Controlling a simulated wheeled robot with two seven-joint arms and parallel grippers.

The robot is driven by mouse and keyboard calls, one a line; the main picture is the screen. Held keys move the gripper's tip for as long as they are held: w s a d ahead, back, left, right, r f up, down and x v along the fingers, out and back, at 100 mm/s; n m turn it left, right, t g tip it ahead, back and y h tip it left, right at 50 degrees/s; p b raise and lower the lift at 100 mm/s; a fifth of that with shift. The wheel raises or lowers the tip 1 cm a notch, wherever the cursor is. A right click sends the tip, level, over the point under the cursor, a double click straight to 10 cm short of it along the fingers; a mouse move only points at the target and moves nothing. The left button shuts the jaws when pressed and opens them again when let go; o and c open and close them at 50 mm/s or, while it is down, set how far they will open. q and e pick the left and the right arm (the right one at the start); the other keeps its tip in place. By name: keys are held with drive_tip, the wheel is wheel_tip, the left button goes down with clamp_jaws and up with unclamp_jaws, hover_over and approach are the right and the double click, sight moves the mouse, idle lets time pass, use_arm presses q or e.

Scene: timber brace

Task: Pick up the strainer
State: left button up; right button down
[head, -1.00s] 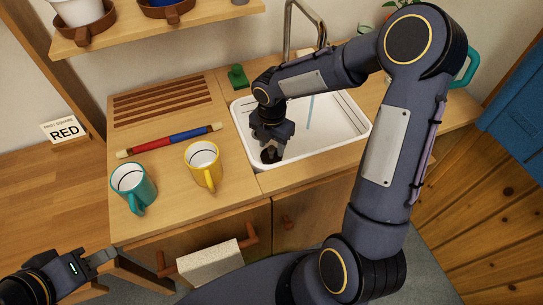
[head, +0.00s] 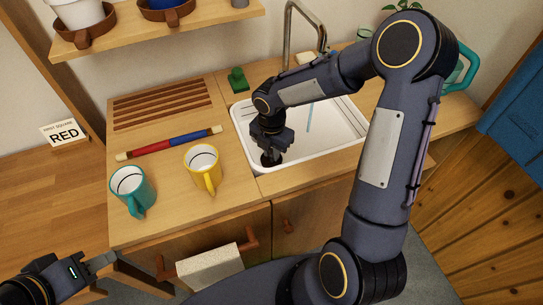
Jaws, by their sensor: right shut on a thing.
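My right gripper (head: 271,157) points down into the near left corner of the white sink (head: 335,133). Its fingers are shut on a small dark thing low in the basin, which I take to be the strainer. The fingers and wrist hide most of it, so I cannot tell its shape or whether it touches the sink floor. My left gripper (head: 104,276) is at the lower left, in front of the counter, open and empty.
A yellow mug (head: 203,164), a teal mug (head: 131,190) and a red and blue rod (head: 170,142) stand or lie left of the sink. A green object (head: 238,80) and the tap (head: 288,40) are behind. A white towel (head: 210,268) hangs in front.

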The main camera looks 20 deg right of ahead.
sight(271, 150)
wheel_tip(271, 150, up, 10)
drive_tip(key=shift+p, duration=0.65)
idle(0.5)
drive_tip(key=m+p, duration=0.1)
drive_tip(key=m, duration=0.2)
drive_tip(key=f+m, duration=0.1)
drive_tip(key=m, duration=0.2)
drive_tip(key=shift+w+p, duration=0.15)
drive_tip(key=shift+p, duration=0.25)
drive_tip(key=m, duration=0.3)
drive_tip(key=f+m+p, duration=0.1)
drive_tip(key=m, duration=0.3)
drive_tip(key=shift+w+a+f, duration=0.1)
drive_tip(key=shift+a+f, duration=0.05)
drive_tip(key=shift+f, duration=0.05)
drive_tip(key=m, duration=0.2)
drive_tip(key=f+m+p, duration=0.1)
drive_tip(key=m, duration=0.3)
drive_tip(key=shift+a+f+p, duration=0.15)
drive_tip(key=shift+a+p, duration=0.1)
drive_tip(key=shift+p, duration=0.15)
drive_tip(key=m, duration=0.2)
drive_tip(key=f+m+p, duration=0.1)
drive_tip(key=m, duration=0.2)
drive_tip(key=shift+a+m, duration=0.15)
drive_tip(key=shift+m, duration=0.15)
